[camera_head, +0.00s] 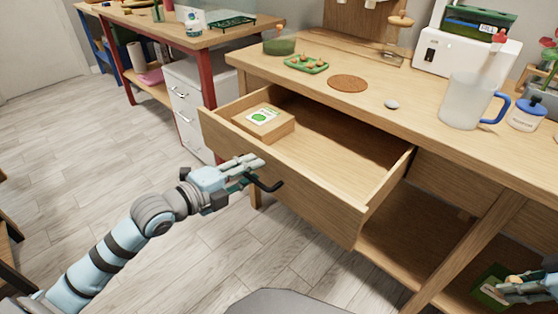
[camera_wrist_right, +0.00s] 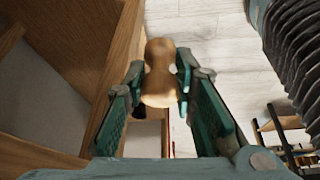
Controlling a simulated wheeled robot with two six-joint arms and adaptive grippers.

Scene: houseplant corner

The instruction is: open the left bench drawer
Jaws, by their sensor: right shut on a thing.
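The left bench drawer (camera_head: 300,185) is pulled well out from under the wooden bench top, its inside showing. A small box with a green-and-white label (camera_head: 264,117) lies at its left end. My left gripper (camera_head: 252,170) is at the drawer's dark handle (camera_head: 268,186), on the outside of the front; whether its fingers close on the handle is unclear. My right gripper (camera_head: 528,289) is at the lower right edge of the head view. The right wrist view shows it (camera_wrist_right: 161,84) shut on a brown, rounded wooden piece (camera_wrist_right: 158,60) with a paler end.
On the bench are a round cork mat (camera_head: 347,83), a grey stone (camera_head: 391,104), a clear jug (camera_head: 463,100), a green tray (camera_head: 306,65) and a white machine (camera_head: 455,53). A white drawer cabinet (camera_head: 188,105) stands behind left. The floor in front is clear.

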